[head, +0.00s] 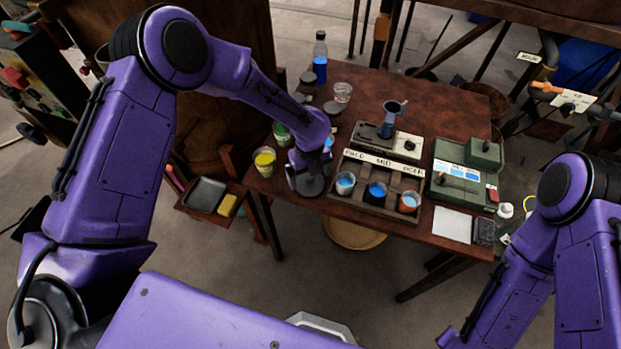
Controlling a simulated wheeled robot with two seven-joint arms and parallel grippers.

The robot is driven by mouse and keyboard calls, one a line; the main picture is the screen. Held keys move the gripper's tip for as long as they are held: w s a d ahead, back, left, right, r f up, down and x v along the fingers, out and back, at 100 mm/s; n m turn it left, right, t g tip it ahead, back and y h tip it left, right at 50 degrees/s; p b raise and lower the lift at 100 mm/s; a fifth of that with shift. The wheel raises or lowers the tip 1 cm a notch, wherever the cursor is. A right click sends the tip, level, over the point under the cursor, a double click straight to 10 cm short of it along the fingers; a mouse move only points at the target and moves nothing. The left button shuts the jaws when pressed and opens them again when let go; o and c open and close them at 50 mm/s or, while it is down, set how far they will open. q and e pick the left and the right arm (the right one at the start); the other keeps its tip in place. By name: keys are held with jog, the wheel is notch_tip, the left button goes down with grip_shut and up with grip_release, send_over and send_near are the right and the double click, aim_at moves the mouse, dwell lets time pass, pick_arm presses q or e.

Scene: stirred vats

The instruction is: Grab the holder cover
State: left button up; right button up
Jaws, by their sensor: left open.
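A green instrument (458,190) stands at the right of the table. A dark green block with a small knob (484,152) sits on its upper right part; it looks like the holder cover, but I cannot be sure. My left gripper (308,188) is over the table's front left edge, beside the cup rack and well left of the green instrument. It is open, and its fingers are largely hidden by the wrist. My right arm comes in at the lower right; its gripper does not show.
A rack (345,203) labelled PALE, MID, DEEP holds three cups. Behind it stand a grey stirring device (384,140) and a blue funnel (394,107). A yellow cup (265,161) stands left of my gripper. A bottle of blue liquid (320,58) stands at the back. A white pad (452,225) lies front right.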

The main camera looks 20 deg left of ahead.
pick_arm(q)
jog(key=shift+w+f, duration=0.1)
jog(key=shift+f, duration=0.65)
jog(key=shift+s+d+r, duration=0.1)
jog(key=shift+s, duration=0.1)
jog(key=c, duration=0.7)
